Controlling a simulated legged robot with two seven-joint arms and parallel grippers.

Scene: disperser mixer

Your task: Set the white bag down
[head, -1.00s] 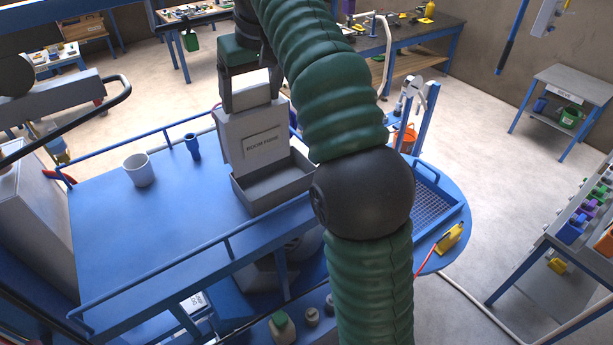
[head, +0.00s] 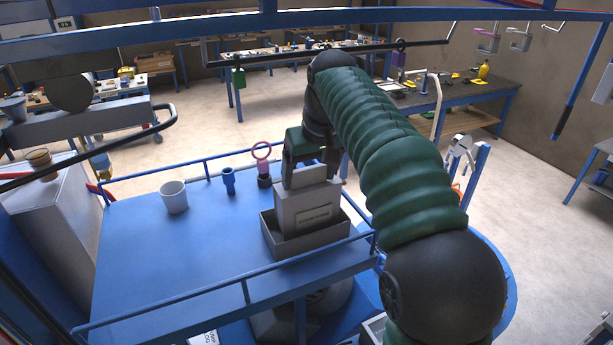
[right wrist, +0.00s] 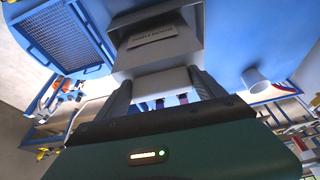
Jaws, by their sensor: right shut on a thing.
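The white bag (head: 307,203), pale and boxy with a printed label, is upright at the grey open tray (head: 315,245) on the blue platform. The tray's front wall hides the bag's lower end, so I cannot tell whether it touches the tray floor. My right gripper (head: 305,170) is above the bag, shut on its narrow top. In the right wrist view the two dark fingers (right wrist: 160,90) stand on both sides of the bag's neck (right wrist: 155,82). The left gripper is not in view.
A white cup (head: 173,197), a blue container (head: 229,181) and a pink ring-handled item (head: 263,166) stand left of the tray. Blue rails (head: 230,290) edge the platform. The platform's left middle is clear. A grey machine arm (head: 75,128) is at the left.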

